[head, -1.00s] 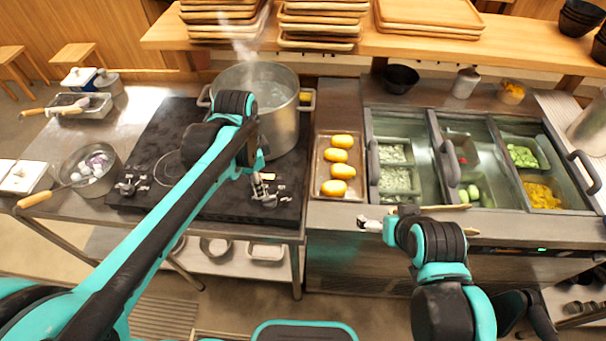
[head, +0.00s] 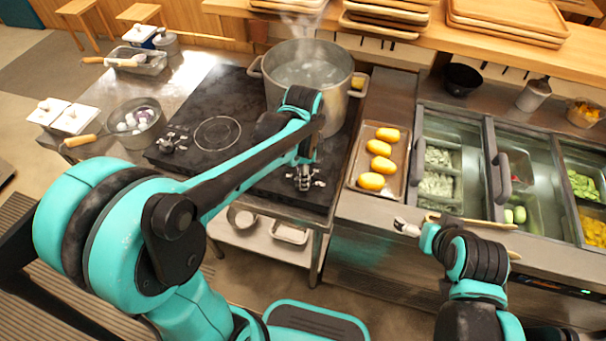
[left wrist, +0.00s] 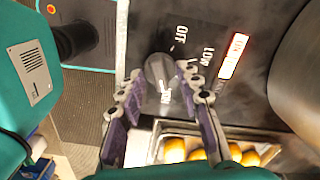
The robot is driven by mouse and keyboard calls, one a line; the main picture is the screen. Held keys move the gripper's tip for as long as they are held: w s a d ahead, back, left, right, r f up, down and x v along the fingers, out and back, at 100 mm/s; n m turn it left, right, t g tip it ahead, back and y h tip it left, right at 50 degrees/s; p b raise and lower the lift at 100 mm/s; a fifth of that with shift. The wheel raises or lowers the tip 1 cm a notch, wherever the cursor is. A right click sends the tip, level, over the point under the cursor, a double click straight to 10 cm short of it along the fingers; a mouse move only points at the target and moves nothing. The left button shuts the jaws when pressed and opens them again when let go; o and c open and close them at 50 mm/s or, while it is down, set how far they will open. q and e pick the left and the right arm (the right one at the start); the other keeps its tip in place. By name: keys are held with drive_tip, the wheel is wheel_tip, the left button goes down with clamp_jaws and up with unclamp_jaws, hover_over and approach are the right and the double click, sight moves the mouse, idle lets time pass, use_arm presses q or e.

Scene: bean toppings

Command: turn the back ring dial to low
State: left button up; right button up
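The black cooktop (head: 205,100) has a ring outline (head: 217,133) on its left and a steaming pot (head: 310,85) at its back right. A dark round dial (left wrist: 160,72) shows in the left wrist view, with printed labels OFF and LOW and a glowing label beside it. My left gripper (head: 304,184) points down at the cooktop's front right edge. In the left wrist view, its fingers (left wrist: 160,98) are spread apart on either side of the dial; contact is unclear. My right gripper (head: 406,228) is by the counter's front edge, away from the cooktop; its fingers are too small to read.
Another dial (head: 172,142) sits at the cooktop's front left. A tray (head: 356,178) of yellow items lies right of the cooktop. A pan (head: 137,120) stands on the left counter. Topping bins (head: 520,165) fill the right counter.

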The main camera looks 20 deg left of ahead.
use_arm(q)
clamp_jaws()
drive_tip(key=shift+n, duration=0.3)
drive_tip(key=n+p, duration=0.1)
drive_tip(key=n, duration=0.2)
drive_tip(key=shift+r+n, duration=0.1)
drive_tip(key=shift+n, duration=0.2)
drive_tip(key=n+p, duration=0.1)
drive_tip(key=n, duration=0.3)
drive_tip(key=shift+n, duration=0.3)
drive_tip(key=n+p, duration=0.1)
drive_tip(key=n, duration=0.3)
drive_tip(key=shift+n+p, duration=0.3)
drive_tip(key=shift+n, duration=2.1)
